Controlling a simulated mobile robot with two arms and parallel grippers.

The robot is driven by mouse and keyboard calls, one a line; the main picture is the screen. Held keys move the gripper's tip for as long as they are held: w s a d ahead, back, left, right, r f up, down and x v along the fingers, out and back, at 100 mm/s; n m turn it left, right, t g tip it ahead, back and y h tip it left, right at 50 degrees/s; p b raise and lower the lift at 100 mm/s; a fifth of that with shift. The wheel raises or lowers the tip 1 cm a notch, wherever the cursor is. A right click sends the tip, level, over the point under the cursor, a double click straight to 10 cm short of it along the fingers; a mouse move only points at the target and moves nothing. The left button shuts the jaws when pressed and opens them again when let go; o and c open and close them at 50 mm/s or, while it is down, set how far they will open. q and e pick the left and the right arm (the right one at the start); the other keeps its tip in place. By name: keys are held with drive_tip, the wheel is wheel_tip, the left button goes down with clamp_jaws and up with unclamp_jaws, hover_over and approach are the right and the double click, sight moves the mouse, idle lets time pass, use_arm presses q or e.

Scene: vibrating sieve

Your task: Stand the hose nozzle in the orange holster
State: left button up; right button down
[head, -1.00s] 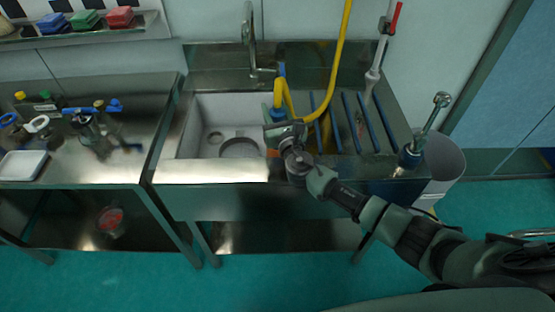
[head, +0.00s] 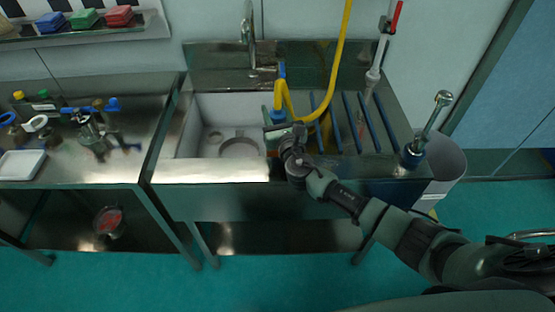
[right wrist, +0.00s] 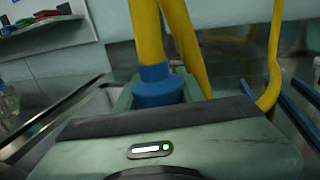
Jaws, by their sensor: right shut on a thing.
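The yellow hose (head: 333,80) hangs from above, loops over the sink and comes down to the nozzle's blue collar (head: 279,115). My right gripper (head: 280,136) is shut on the nozzle at the sink's right side, near the ribbed drainboard. In the right wrist view, the blue collar (right wrist: 158,87) rises from between the jaws, roughly upright, with the yellow hose (right wrist: 148,30) above it. The nozzle's lower part is hidden by the gripper. Only a small orange patch shows by the gripper in the head view; I cannot make out the holster clearly. My left gripper is not in view.
The sink basin (head: 205,112) lies left of the gripper, with a tap (head: 250,45) behind it. Blue bars (head: 370,122) cross the drainboard. A chrome fitting (head: 430,125) stands at its right front corner. A steel table (head: 125,160) with lab items is at left.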

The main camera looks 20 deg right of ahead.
drive_tip(key=shift+f+b, duration=0.45)
drive_tip(key=shift+f, duration=0.05)
idle(0.9)
drive_tip(key=c, duration=0.8)
unclamp_jaws()
drive_tip(key=shift+s+f, duration=0.1)
drive_tip(key=shift+s, duration=0.05)
drive_tip(key=s, duration=0.7)
drive_tip(key=shift+s, duration=0.3)
